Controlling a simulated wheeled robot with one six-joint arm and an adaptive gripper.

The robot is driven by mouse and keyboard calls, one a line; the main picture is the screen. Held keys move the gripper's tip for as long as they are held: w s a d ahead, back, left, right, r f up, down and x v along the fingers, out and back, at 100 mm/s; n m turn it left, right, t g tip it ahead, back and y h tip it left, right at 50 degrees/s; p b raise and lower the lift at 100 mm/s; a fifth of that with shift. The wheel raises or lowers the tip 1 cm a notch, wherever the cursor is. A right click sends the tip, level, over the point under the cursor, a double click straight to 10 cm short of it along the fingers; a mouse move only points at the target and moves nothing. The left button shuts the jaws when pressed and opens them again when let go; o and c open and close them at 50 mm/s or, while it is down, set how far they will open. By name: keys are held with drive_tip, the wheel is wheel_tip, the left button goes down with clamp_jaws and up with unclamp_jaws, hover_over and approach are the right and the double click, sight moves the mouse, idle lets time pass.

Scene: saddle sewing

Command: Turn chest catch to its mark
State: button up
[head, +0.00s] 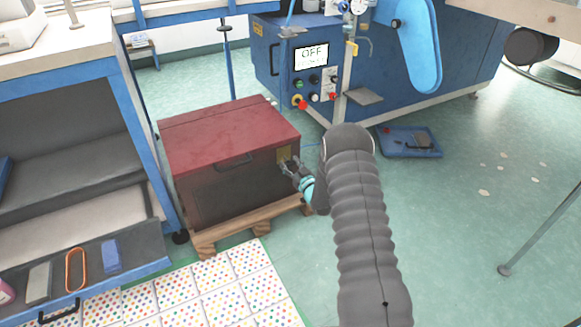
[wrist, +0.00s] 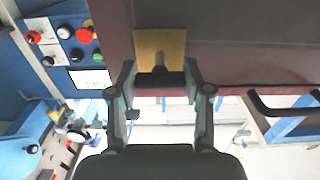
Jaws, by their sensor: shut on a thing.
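The red-lidded chest (head: 228,140) stands on a wooden pallet with its lid closed. Its catch has a brass plate (head: 283,154) at the right end of the chest's front. In the wrist view the brass plate (wrist: 160,46) is seen close, with the dark catch (wrist: 160,80) at its edge. My gripper (head: 290,168) is at the catch, and in the wrist view my gripper (wrist: 160,74) has one finger on each side of it, shut on it. The fingers partly hide the catch in the head view. I cannot make out the mark.
A blue machine (head: 375,65) with an OFF screen and buttons stands behind the chest. A blue tray (head: 398,150) lies on the floor to the right. A workbench with an open drawer (head: 90,275) is at the left. The chest's handle (head: 234,159) is left of the catch.

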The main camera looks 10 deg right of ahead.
idle(0.3)
drive_tip(key=o, duration=1.2)
drive_tip(key=shift+s, duration=0.1)
drive_tip(key=v, duration=1.1)
drive_tip(key=shift+s+d, duration=0.1)
drive_tip(key=shift+s, duration=0.25)
